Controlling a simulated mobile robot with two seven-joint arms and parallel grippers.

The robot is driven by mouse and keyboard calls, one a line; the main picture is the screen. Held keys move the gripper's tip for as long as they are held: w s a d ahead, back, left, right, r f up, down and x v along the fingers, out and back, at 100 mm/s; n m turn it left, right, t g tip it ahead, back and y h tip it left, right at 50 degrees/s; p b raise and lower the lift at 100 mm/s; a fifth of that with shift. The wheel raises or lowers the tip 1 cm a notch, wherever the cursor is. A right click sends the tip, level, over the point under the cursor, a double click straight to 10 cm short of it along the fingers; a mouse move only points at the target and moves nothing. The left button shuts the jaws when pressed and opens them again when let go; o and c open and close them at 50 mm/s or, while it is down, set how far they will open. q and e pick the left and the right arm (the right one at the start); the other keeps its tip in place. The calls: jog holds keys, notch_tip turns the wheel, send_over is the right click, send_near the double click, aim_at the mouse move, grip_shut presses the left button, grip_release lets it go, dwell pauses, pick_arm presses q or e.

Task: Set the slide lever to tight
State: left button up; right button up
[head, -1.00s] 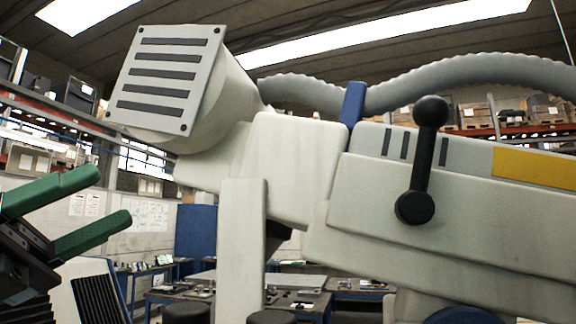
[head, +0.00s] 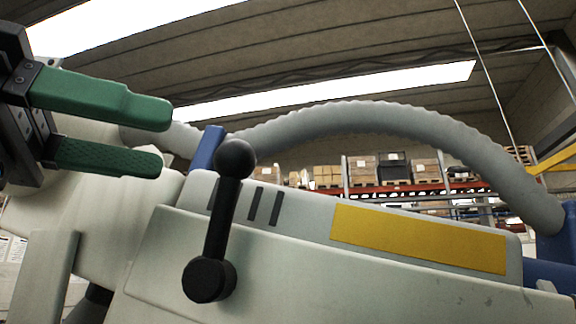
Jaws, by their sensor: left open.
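The slide lever (head: 220,220) is a black bar with a round knob (head: 235,158) at its upper end and a round pivot hub (head: 209,280) at its lower end. It stands nearly upright, tilted slightly right, on the side of the pale microscope arm (head: 330,280). Dark stripes (head: 264,206) are marked on the housing behind and right of the lever. My left gripper (head: 165,138), with green fingers, is at the upper left, open and empty. Its fingertips point right toward the knob, with a gap between. My right gripper is not in view.
A yellow panel (head: 418,239) lies right of the stripes. A ribbed grey hose (head: 380,118) arches above the arm, and a blue bracket (head: 207,148) stands just left of the knob. Shelves with boxes (head: 378,170) are far behind.

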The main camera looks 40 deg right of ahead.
aim_at(235, 158)
pick_arm(q)
jog(key=shift+s+d, duration=0.1)
jog(key=shift+d, duration=0.15)
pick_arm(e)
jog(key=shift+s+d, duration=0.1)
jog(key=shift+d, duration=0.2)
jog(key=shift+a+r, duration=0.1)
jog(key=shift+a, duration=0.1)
pick_arm(q)
jog(key=p+x, duration=0.1)
jog(key=x, duration=0.5)
jog(key=shift+s+d, duration=0.1)
jog(key=shift+d, duration=0.7)
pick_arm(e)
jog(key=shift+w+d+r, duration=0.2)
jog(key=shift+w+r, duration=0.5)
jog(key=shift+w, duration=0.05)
pick_arm(q)
grip_shut()
